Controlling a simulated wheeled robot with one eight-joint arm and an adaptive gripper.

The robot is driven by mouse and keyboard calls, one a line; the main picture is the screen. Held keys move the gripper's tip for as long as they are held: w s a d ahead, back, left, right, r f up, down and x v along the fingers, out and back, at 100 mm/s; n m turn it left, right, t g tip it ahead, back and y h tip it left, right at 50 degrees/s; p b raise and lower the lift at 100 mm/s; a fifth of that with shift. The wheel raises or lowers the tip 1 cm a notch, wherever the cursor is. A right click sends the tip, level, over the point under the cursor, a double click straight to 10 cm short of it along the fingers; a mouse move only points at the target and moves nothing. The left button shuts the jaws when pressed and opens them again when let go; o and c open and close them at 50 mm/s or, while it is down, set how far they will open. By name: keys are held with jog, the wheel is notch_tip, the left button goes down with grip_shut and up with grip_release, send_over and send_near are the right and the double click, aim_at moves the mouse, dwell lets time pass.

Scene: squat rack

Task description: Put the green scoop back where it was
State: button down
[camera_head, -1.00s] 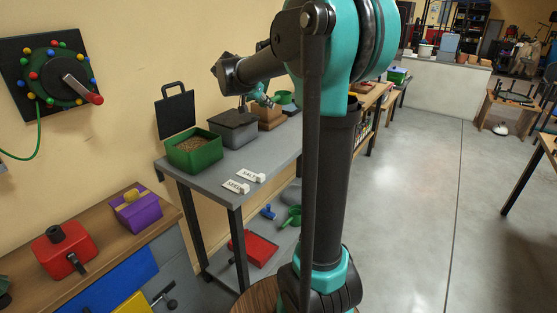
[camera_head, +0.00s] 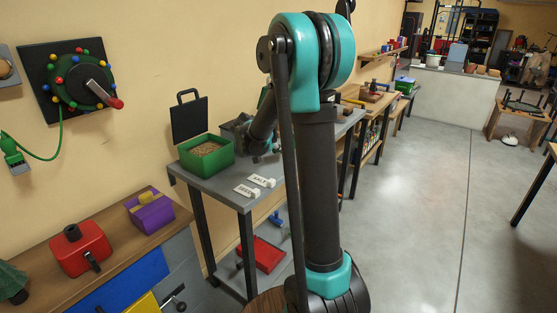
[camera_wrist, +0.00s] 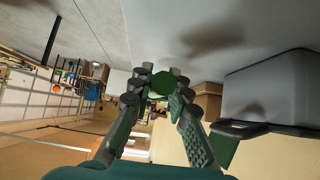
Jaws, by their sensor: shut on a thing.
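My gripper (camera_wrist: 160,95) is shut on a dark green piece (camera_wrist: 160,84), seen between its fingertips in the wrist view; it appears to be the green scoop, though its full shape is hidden. In the head view my gripper (camera_head: 270,148) is low over the grey bench (camera_head: 215,185), partly behind my own arm. A green box (camera_head: 195,166) filled with grain stands on the bench, its dark lid raised. A grey box (camera_wrist: 270,90) stands beside my gripper on the right of the wrist view, with a brown box (camera_wrist: 208,100) farther off.
White cards reading SEED (camera_head: 246,190) and SALT (camera_head: 262,181) lie at the bench's front edge. A red tray (camera_head: 263,254) and a blue item (camera_head: 276,217) are on the lower shelf. A wall dial (camera_head: 82,82) hangs at left. Open floor (camera_head: 410,220) lies to the right.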

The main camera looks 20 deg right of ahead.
jog(key=shift+f, duration=2.2)
jog(key=c, duration=1.4)
grip_release()
jog(key=shift+c, duration=0.2)
jog(key=v, duration=1.2)
jog(key=shift+s, duration=0.1)
